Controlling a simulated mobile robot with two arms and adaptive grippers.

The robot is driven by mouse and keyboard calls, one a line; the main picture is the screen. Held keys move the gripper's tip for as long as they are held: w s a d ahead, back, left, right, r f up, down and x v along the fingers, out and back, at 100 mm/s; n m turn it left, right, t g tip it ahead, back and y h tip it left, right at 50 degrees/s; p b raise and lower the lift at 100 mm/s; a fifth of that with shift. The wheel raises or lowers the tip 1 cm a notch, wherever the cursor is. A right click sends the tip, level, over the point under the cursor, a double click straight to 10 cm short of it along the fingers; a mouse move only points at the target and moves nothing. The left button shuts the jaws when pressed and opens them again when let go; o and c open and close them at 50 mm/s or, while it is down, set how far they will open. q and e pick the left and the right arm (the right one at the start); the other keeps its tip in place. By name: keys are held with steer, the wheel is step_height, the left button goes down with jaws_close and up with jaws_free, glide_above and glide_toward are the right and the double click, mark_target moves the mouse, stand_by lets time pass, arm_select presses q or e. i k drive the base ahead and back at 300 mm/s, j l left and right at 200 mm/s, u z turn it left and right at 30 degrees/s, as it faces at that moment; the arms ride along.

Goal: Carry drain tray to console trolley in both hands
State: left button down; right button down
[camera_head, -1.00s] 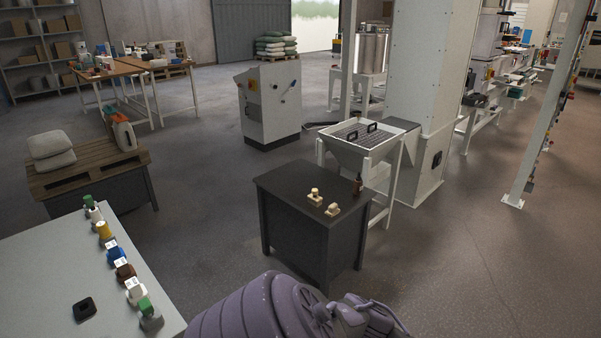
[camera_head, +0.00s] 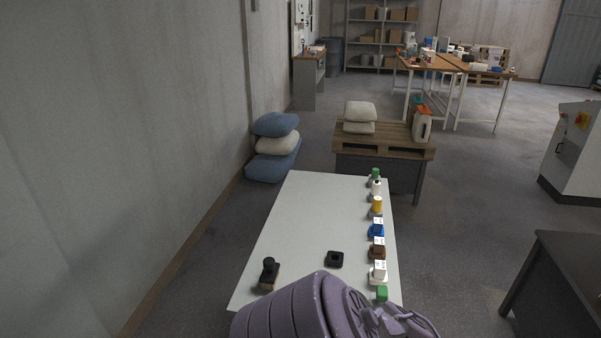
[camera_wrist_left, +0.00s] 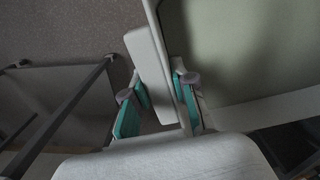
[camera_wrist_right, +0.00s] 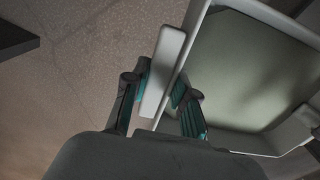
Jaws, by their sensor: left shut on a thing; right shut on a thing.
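The drain tray is a pale tray with a light raised rim and a grey-green floor. It fills the right of the left wrist view (camera_wrist_left: 250,45) and of the right wrist view (camera_wrist_right: 245,70). My left gripper (camera_wrist_left: 160,105) has its teal-padded fingers on either side of a pale bar at the tray's edge. My right gripper (camera_wrist_right: 157,100) is likewise shut on a pale bar at the tray's edge. The head view shows neither the tray nor the grippers. I cannot tell for certain which piece of furniture is the console trolley.
A grey cabinet (camera_head: 575,155) and dark table (camera_head: 565,270) are at right. Floor between is free.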

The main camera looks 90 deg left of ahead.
mark_target(306, 190)
steer(key=i+u, duration=0.2)
steer(key=u, duration=0.15)
steer(key=i+l, duration=0.15)
steer(key=i, duration=0.2)
steer(key=i+l+u, duration=0.1)
steer(key=i, duration=0.3)
steer(key=i+l, duration=0.2)
steer(key=i, duration=0.15)
steer(key=i+u, duration=0.4)
steer(key=i+l+u, duration=0.1)
steer(key=i+u, duration=0.35)
steer(key=i+j+u, duration=0.2)
steer(key=i+u, duration=0.95)
steer(key=i, duration=1.45)
steer(key=i+l+u, duration=0.15)
steer(key=i+u, duration=0.2)
steer(key=i, duration=0.95)
steer(key=i+u, duration=0.95)
steer(key=u, duration=0.2)
steer(key=i+j+u, duration=0.15)
steer(key=i+u, duration=1)
